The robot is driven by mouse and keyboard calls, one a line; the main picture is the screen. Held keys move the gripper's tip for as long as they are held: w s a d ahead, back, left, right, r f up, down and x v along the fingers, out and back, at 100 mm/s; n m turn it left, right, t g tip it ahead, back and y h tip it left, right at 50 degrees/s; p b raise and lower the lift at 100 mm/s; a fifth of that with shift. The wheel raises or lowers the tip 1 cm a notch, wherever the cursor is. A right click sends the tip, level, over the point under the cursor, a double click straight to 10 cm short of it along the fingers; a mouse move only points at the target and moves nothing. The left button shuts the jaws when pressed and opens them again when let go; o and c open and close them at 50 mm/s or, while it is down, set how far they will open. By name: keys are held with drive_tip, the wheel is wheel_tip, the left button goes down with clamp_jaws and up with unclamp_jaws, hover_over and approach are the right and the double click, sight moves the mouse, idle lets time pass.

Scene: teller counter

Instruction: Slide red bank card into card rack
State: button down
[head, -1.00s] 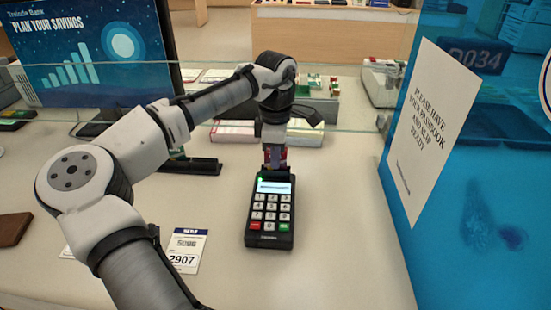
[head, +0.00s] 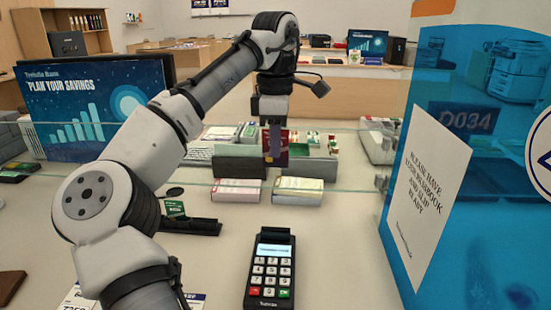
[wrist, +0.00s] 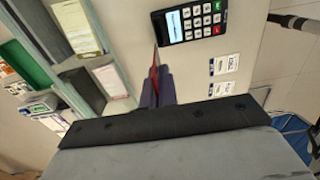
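My gripper (head: 275,145) is shut on the red bank card (head: 294,150), which hangs upright from it, raised above the counter behind the card terminal. In the wrist view the card (wrist: 155,72) shows as a thin red edge between the purple-grey fingers (wrist: 157,90). A low black rack (head: 195,226), which looks like the card rack, lies on the counter left of the terminal and below left of my gripper. A green card (head: 174,208) stands at its left end. Its slots are too small to make out.
The card terminal (head: 270,262) stands in front, clear of my gripper. A glass screen edge (head: 340,185) crosses the counter. A blue panel (head: 480,200) closes the right side.

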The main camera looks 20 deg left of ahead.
drive_tip(key=shift+r, duration=0.25)
drive_tip(key=shift+r+p, duration=2.15)
drive_tip(key=shift+p, duration=0.65)
